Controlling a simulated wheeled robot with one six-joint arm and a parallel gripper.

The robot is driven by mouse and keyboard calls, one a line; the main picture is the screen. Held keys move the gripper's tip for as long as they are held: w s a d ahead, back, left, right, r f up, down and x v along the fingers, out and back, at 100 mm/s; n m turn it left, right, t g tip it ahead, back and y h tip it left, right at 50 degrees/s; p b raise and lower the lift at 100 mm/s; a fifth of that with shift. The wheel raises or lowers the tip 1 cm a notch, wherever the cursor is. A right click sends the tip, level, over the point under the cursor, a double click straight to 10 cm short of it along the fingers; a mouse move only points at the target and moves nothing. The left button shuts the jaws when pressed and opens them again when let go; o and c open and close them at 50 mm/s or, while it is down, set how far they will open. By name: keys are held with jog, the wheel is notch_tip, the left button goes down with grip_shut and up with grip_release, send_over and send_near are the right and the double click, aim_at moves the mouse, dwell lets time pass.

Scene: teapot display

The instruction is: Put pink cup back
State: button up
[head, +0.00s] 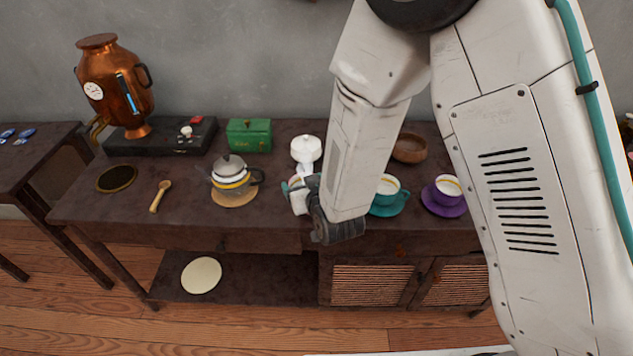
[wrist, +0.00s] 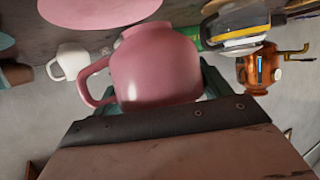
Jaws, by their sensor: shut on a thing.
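The pink cup (wrist: 155,68) fills the middle of the wrist view, with its handle towards the left. My gripper (wrist: 160,98) is shut on it, and parts of the teal fingers show beside the cup. A pink saucer (wrist: 95,10) shows at the top left of the wrist view, just past the cup; I cannot tell whether they touch. In the head view my gripper (head: 318,208) is over the front edge of the dark table. My arm hides most of the cup and saucer there.
A teal cup (head: 387,190) and a purple cup (head: 446,188) on saucers stand to the right. A copper urn (head: 118,85) is at the back left.

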jog(key=w+d, duration=0.2)
jog(key=w, duration=0.1)
jog(key=w+d, duration=0.1)
jog(key=w, duration=0.1)
jog(key=shift+f, duration=0.3)
jog(key=shift+a+f, duration=0.1)
jog(key=shift+f, duration=1.65)
jog(key=o, duration=1.3)
jog(key=shift+f, duration=0.15)
jog(key=shift+c, duration=0.2)
